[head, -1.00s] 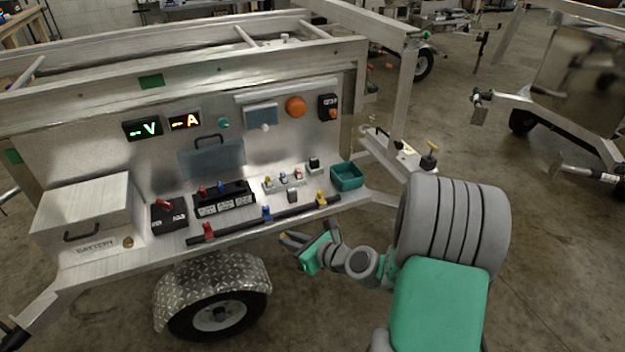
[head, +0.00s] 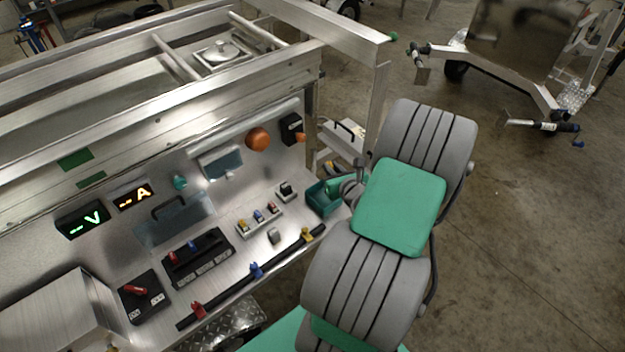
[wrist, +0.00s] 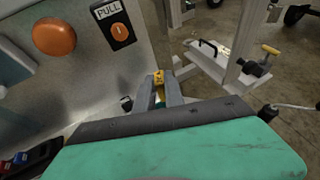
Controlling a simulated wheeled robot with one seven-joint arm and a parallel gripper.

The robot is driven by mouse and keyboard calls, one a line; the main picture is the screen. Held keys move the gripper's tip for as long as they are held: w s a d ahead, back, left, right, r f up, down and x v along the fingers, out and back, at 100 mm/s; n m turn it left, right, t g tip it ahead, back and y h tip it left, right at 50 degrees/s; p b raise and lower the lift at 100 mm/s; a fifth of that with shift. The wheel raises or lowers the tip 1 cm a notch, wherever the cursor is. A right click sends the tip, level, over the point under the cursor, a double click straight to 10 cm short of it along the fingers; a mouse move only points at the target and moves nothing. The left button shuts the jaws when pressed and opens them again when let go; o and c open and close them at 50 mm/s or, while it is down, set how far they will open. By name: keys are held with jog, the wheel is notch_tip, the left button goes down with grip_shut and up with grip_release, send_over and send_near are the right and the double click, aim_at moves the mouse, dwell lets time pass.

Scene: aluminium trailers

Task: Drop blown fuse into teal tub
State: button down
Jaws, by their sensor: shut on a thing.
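The teal tub (head: 318,203) stands at the right end of the trailer's metal shelf in the head view, partly hidden by my arm and gripper. My gripper (head: 338,186) is over or beside its right part; I cannot tell how high. In the wrist view my gripper (wrist: 165,88) is shut on a small yellow piece (wrist: 158,76), seemingly the blown fuse, between its fingertips. A sliver of teal shows below the fingers there. My arm hides the held piece in the head view.
A fuse block (head: 259,216) with yellow, blue and red pieces sits left of the tub. A grey block (head: 274,236) and a small black switch (head: 286,191) are nearby. A black cable bar (head: 252,276) runs along the front edge. The orange lamp (head: 257,139) is on the panel.

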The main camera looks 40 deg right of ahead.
notch_tip(320, 180, down, 6)
jog(key=b, duration=0.6)
jog(key=shift+d+b, duration=0.1)
jog(key=shift+b, duration=0.2)
jog(key=shift+s+r, duration=0.1)
jog(key=c, duration=1.3)
grip_release()
jog(key=shift+c, duration=0.2)
jog(key=v, duration=0.7)
jog(key=shift+s, duration=0.35)
